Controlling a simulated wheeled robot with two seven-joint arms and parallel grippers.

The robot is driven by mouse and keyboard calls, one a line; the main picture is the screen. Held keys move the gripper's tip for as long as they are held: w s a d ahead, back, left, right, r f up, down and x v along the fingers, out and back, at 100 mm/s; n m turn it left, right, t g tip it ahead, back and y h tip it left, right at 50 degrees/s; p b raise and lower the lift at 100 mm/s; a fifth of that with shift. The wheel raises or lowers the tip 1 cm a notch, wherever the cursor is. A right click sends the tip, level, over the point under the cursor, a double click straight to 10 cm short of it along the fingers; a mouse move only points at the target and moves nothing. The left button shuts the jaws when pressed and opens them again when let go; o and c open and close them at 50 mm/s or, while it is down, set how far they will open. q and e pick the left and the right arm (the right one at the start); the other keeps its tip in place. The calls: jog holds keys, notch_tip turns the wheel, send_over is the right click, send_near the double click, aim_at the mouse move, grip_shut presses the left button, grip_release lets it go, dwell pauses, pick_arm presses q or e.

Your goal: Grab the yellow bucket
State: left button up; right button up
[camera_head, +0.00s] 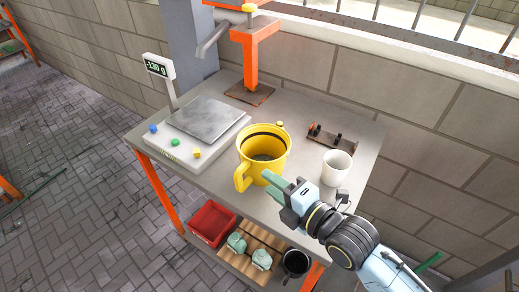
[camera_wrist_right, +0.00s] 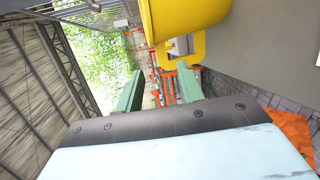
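The yellow bucket (camera_head: 277,155) stands upright on the grey table, with a dark band inside its rim and a handle (camera_head: 242,178) at its front left. My right gripper (camera_head: 273,184) comes in from the lower right, its green fingertips close to the bucket's lower front. In the right wrist view, the two green fingers (camera_wrist_right: 160,72) are apart with nothing between them. The yellow bucket also shows there at the top (camera_wrist_right: 185,20), its handle near the right finger. I cannot tell whether they touch. My left gripper is not in view.
A scale (camera_head: 205,120) with a display and coloured buttons is left of the bucket. A white cup (camera_head: 336,167) and a dark rack (camera_head: 331,139) are to its right, an orange stand (camera_head: 252,60) behind. A red bin (camera_head: 211,223) sits on the lower shelf. A block wall closes the back.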

aim_at(246, 167)
jog(key=x, duration=0.5)
jog(key=shift+w+a, duration=0.15)
jog(key=shift+a, duration=0.25)
jog(key=shift+w+a+f+b, duration=0.15)
jog(key=shift+w+a+b, duration=0.05)
jog(key=shift+w+b, duration=0.1)
jog(key=shift+x, duration=1.1)
jog(key=x, duration=0.2)
jog(key=shift+w+f, duration=0.15)
jog(key=shift+w, duration=0.2)
jog(key=shift+w+a, duration=0.15)
jog(key=shift+w, duration=0.15)
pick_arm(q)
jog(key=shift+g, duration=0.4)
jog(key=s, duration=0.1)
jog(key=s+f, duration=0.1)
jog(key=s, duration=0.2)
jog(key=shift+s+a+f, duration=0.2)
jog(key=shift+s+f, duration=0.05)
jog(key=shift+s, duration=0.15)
pick_arm(e)
grip_shut()
